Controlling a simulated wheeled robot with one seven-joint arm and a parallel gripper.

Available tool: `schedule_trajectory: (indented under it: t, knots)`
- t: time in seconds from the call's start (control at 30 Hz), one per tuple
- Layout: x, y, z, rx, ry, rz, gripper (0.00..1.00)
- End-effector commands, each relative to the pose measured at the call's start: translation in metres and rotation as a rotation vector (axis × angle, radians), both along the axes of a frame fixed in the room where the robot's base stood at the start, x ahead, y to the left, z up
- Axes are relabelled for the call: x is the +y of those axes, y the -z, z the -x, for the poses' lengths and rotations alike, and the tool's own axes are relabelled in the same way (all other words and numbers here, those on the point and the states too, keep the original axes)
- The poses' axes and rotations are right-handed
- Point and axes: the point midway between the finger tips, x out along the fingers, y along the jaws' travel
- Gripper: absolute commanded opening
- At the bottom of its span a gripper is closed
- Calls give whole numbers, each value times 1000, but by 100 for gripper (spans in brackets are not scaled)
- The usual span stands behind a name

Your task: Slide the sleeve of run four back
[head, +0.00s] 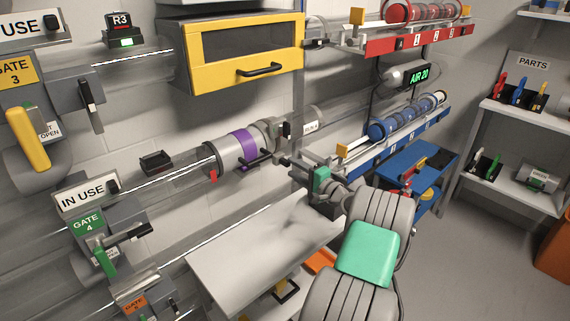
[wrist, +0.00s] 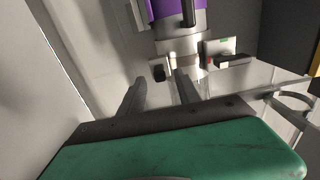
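The sleeve (head: 226,153) is a grey cylinder with a purple band, around the clear tube that leads toward the green Gate 4 (head: 88,225). A dark bar handle sticks out from its front. In the wrist view the purple band (wrist: 172,8) is at the top, with the dark handle in front of it. My gripper (head: 287,164) is just right of the sleeve, its green palm facing left. In the wrist view my gripper (wrist: 159,77) has two dark fingers apart, nothing clearly held between them. The fingertips appear short of the handle; exact contact is unclear.
An "IN USE" sign (head: 82,196) stands above Gate 4. A yellow-framed cabinet (head: 240,75) hangs above the tube. A pale bench (head: 250,255) lies below. A blue rack (head: 400,140) and a parts shelf (head: 520,110) stand to the right.

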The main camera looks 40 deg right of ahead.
Motion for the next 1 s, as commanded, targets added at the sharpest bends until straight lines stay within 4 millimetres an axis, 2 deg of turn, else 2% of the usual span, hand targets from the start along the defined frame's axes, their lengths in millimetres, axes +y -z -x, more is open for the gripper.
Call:
schedule_trajectory:
  t: [0.1, 0.2, 0.33, 0.53, 1.0]
  knots:
    - [2, 1, -25, 1, -3, 1, 40]
    - [2, 1, -39, 1, -2, 0, 40]
    - [2, 0, -48, 1, -1, 0, 40]
    - [1, 0, -48, 1, 0, -1, 40]
    - [1, 0, -47, 1, 0, -1, 2]
